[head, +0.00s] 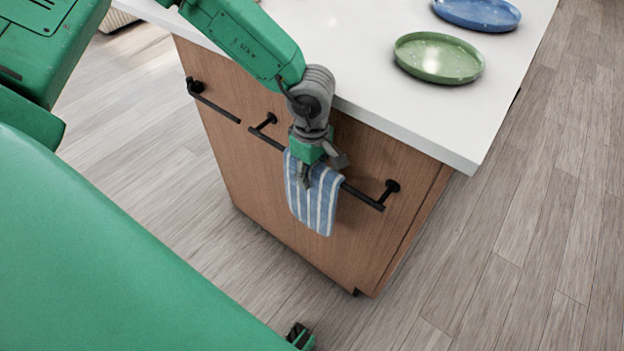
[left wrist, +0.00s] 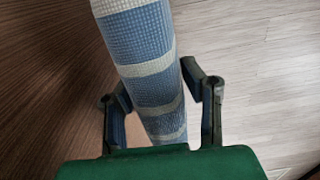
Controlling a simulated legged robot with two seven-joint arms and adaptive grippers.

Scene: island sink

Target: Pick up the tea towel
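The tea towel (head: 318,205), blue with white stripes, hangs over a black rail (head: 360,196) on the wooden side of the island. My left gripper (head: 322,172) reaches down over the counter edge to the towel's upper part. In the left wrist view the towel (left wrist: 155,85) runs between the two spread fingers of the left gripper (left wrist: 157,82). The fingers stand close to its two edges; whether they touch it is unclear. The fingers are open. My right gripper is not seen.
The white countertop (head: 355,50) overhangs the rail. A green plate (head: 438,58) and a blue plate (head: 478,12) lie on it. Another black handle (head: 213,103) is on the panel to the left. The wooden floor (head: 520,230) right of the island is clear.

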